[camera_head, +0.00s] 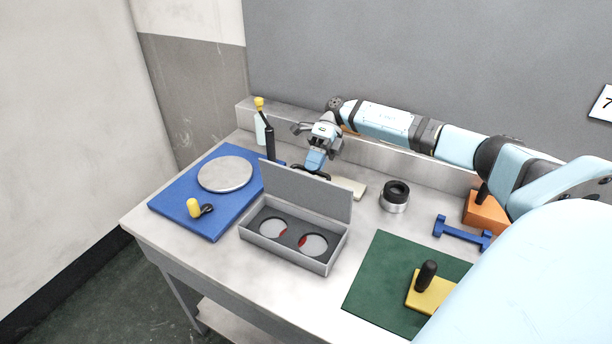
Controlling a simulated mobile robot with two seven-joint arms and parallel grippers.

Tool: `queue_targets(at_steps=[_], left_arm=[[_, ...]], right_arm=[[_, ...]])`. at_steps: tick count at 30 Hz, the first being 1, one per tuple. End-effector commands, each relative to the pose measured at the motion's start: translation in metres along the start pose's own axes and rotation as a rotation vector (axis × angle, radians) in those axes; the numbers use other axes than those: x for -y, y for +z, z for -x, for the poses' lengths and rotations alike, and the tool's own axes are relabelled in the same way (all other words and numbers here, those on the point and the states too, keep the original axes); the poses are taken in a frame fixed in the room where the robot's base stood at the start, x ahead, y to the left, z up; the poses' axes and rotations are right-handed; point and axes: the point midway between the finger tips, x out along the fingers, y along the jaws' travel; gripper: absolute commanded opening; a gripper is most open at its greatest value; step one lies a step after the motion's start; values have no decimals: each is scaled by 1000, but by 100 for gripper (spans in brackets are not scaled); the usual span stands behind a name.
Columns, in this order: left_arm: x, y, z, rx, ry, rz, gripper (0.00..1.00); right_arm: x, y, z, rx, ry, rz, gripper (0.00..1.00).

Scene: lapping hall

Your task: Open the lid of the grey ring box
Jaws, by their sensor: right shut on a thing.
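The grey ring box (292,258) stands on the bench in the middle of the view. Its lid (305,192) is up, standing about upright along the box's far long edge. Inside, two round light discs with red slivers at their edges lie in a dark insert. My right gripper (318,171) reaches down from behind and is shut on the lid near its top edge; its fingertips are partly hidden. My left gripper is not in view.
A blue mat (173,204) with a round grey plate (225,174) and a yellow-ended item lies left. A dark ring piece (394,196), blue gauge (461,233), orange block (482,214) and green mat (384,290) with a yellow block (428,294) lie right. A bottle (260,130) stands behind.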

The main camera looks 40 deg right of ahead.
Motion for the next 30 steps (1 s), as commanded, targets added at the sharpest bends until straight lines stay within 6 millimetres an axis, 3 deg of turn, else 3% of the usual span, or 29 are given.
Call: queue_targets(at_steps=[1, 10, 30], left_arm=[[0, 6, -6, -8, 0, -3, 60], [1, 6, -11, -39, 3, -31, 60], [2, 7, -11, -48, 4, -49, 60]], right_arm=[[18, -4, -10, -18, -2, -12, 0], [36, -3, 0, -17, 22, -11, 0], [41, -2, 8, -10, 139, -4, 0]])
